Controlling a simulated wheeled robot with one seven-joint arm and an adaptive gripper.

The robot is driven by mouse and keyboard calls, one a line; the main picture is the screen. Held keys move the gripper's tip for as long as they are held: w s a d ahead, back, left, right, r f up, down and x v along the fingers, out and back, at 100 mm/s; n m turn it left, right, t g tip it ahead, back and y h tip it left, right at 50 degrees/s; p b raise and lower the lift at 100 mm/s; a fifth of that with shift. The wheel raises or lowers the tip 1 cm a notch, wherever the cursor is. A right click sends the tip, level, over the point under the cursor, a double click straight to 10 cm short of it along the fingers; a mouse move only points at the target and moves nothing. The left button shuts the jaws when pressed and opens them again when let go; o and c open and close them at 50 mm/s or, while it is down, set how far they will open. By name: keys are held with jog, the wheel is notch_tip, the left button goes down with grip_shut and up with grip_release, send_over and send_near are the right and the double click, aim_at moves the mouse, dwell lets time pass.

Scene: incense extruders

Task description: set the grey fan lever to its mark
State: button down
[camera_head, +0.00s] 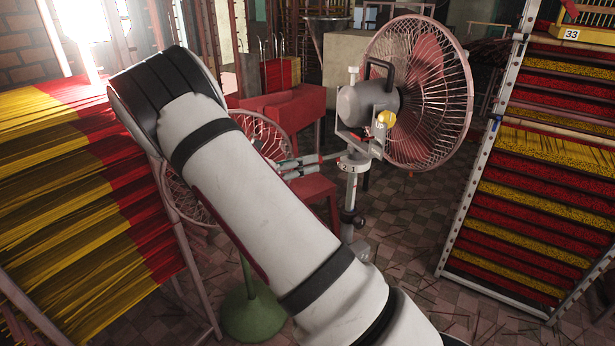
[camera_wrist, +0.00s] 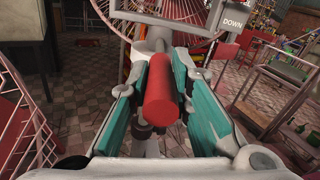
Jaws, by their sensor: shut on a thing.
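The grey-motored fan (camera_head: 368,103) stands on a pole at centre right in the head view, its wire guard (camera_head: 425,90) facing away to the right. Below the motor is a collar with small number marks (camera_head: 348,167). My gripper (camera_head: 318,160) is beside that collar, partly hidden by my arm. In the wrist view, my gripper (camera_wrist: 160,72) has its teal-padded jaws on both sides of a red cylindrical grip (camera_wrist: 162,95), the lever's handle, and is shut on it. The lever's pointer and its exact mark cannot be made out.
A second fan (camera_head: 262,135) on a green base (camera_head: 255,313) is behind my arm. Incense racks stand left (camera_head: 75,185) and right (camera_head: 540,175). Tiled floor (camera_head: 405,265) is open between the fan and the right rack.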

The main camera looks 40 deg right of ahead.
jog(key=shift+w+d+r+m+g+y+b, duration=0.15)
jog(key=shift+w+m+g+y+b, duration=0.15)
jog(key=shift+w+m+g+b, duration=0.5)
jog(key=shift+w, duration=0.2)
jog(key=c, duration=1.4)
grip_release()
jog(key=shift+c, duration=0.2)
jog(key=v, duration=1.2)
jog(key=shift+w, duration=0.1)
